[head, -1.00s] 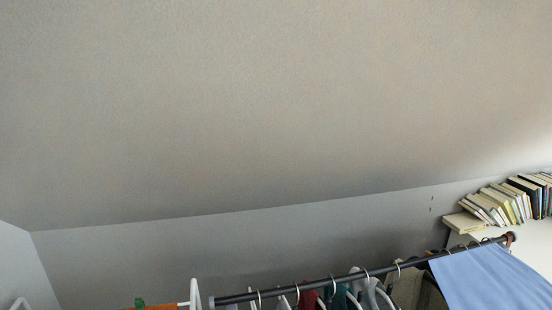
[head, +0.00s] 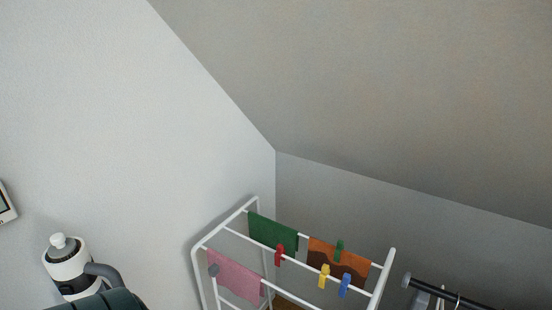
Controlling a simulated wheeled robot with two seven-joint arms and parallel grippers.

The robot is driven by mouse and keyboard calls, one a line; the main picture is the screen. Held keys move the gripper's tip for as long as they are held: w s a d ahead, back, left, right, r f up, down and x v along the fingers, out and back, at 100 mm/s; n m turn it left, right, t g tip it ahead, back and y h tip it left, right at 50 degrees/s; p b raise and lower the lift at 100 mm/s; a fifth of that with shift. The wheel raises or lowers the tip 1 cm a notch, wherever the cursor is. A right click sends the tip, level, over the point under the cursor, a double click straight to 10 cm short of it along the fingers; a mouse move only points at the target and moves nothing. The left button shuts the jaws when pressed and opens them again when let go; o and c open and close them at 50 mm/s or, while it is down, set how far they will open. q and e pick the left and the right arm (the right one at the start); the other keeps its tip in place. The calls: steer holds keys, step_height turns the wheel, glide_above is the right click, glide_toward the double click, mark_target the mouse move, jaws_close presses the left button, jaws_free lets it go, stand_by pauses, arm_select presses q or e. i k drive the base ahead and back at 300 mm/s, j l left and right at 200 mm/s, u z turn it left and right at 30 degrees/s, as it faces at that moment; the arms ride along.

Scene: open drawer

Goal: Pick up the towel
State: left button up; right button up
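Several cloths hang on a white drying rack (head: 226,233) at the lower middle of the head view. One is a green cloth (head: 272,231), one a pink cloth (head: 234,276) and one an orange and brown cloth (head: 335,258). I cannot tell which of them, if any, is the towel. Red, yellow, blue and green pegs are clipped near the cloths. The lower part of the rack is cut off by the picture's bottom edge. Neither of my grippers is in view.
A black clothes rail (head: 428,285) with hangers starts at the lower right. A white wall and a sloped ceiling fill the rest.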

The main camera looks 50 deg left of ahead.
mark_target(243, 282)
steer(key=u, duration=1.8)
